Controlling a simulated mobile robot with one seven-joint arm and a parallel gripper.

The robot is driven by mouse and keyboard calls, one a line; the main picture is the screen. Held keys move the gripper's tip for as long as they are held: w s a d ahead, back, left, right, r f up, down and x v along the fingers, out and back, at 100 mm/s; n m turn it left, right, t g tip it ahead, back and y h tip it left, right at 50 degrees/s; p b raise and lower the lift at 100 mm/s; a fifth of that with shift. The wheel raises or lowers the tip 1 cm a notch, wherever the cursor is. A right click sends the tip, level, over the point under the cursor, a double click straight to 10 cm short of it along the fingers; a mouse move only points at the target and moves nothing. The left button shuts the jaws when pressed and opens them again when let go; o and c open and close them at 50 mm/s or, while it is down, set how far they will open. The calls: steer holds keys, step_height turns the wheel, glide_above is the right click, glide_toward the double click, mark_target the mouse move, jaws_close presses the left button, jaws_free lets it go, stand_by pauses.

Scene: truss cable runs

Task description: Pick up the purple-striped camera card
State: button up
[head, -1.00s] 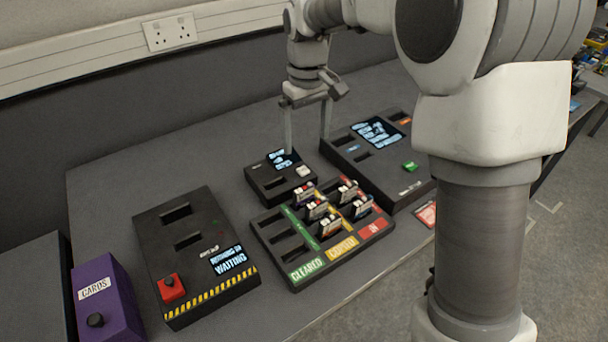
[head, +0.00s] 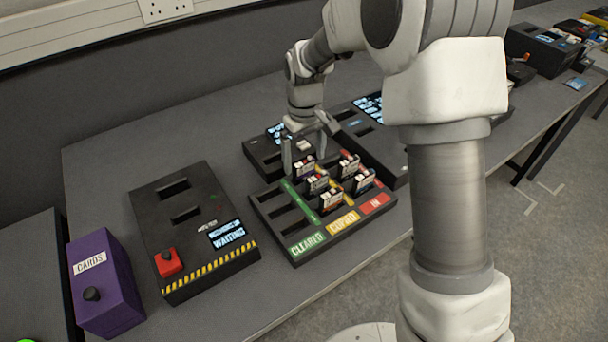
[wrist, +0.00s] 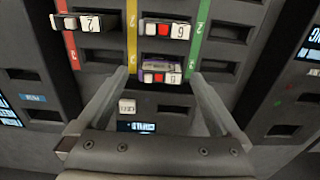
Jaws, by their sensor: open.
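The purple-striped camera card (head: 304,168) stands upright in the rearmost slot of the tray's yellow COPIED column. In the wrist view the card (wrist: 160,66) shows a purple top and a white label with a red mark. My gripper (head: 304,160) is open at the back of the tray, its fingers reaching down around the card's place. In the wrist view the fingertips (wrist: 158,76) stand to the left and right of the card, with a gap on each side. The tray (head: 278,212) has green, yellow and red columns.
Several other cards stand close by, including one in front (head: 318,183) and one in the red column (head: 349,165). The green column's slots are empty. A small box with a screen (head: 258,150) is behind the tray. A black striped-edge box (head: 200,262) and purple CARDS box (head: 105,290) stand left.

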mark_target(304, 162)
step_height(304, 162, down, 3)
steer(key=shift+f, duration=0.2)
steer(key=shift+c, duration=0.2)
steer(key=c, duration=1.4)
